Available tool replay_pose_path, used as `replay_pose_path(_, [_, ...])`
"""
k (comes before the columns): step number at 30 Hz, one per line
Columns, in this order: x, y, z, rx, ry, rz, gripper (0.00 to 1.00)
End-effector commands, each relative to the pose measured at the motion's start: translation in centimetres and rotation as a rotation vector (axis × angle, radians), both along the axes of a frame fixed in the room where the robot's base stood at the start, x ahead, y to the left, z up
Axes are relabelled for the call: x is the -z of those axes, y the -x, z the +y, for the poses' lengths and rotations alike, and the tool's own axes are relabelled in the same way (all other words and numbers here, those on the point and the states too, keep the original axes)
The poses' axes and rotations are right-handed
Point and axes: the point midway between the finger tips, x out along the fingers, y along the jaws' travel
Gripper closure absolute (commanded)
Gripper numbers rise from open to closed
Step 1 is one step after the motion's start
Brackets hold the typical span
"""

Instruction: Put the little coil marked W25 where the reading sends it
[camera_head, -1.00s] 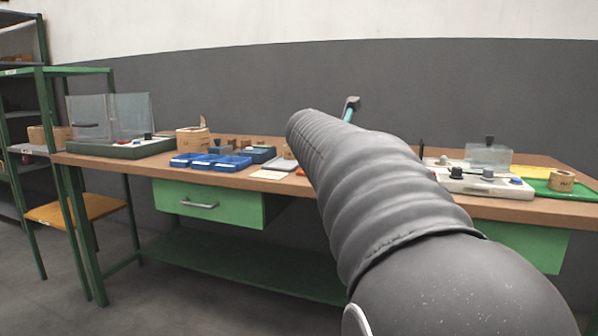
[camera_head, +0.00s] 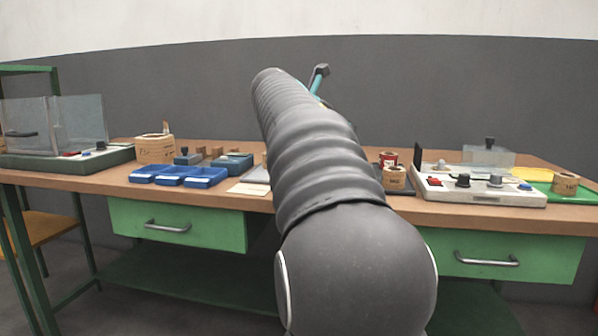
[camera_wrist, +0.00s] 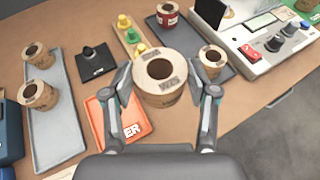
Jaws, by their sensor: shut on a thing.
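My gripper (camera_wrist: 163,98) is shut on a little tan coil (camera_wrist: 160,92) with a dark hole, upright between the fingers in the wrist view. A dark label shows on its front, too blurred to read. It is above the bench, near an orange tray (camera_wrist: 112,128) with letters ending in "ER". The white test unit (camera_wrist: 262,60) with a red switch and dark knobs is at the right; it also shows in the head view (camera_head: 470,195). Its display is too small to read. In the head view my arm hides the gripper and held coil.
A grey tray (camera_wrist: 60,150) holds two tan coils at the left. Another dark tray (camera_wrist: 186,45) bears a tan coil (camera_wrist: 211,60) and a red one (camera_wrist: 167,15). A wooden strip (camera_wrist: 128,38) holds coloured pegs. Blue bins (camera_head: 178,176) and a green mat (camera_head: 540,186) are on the bench.

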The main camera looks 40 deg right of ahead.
Motion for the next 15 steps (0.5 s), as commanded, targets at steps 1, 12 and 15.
replay_pose_path(1, [1.0,-1.1,0.3,-0.002,0.000,0.003,0.88])
replay_pose_path(12, [5.0,-7.6,2.1,0.001,0.000,0.002,0.88])
replay_pose_path(15, [5.6,-8.6,2.4,0.002,0.001,0.001,0.88])
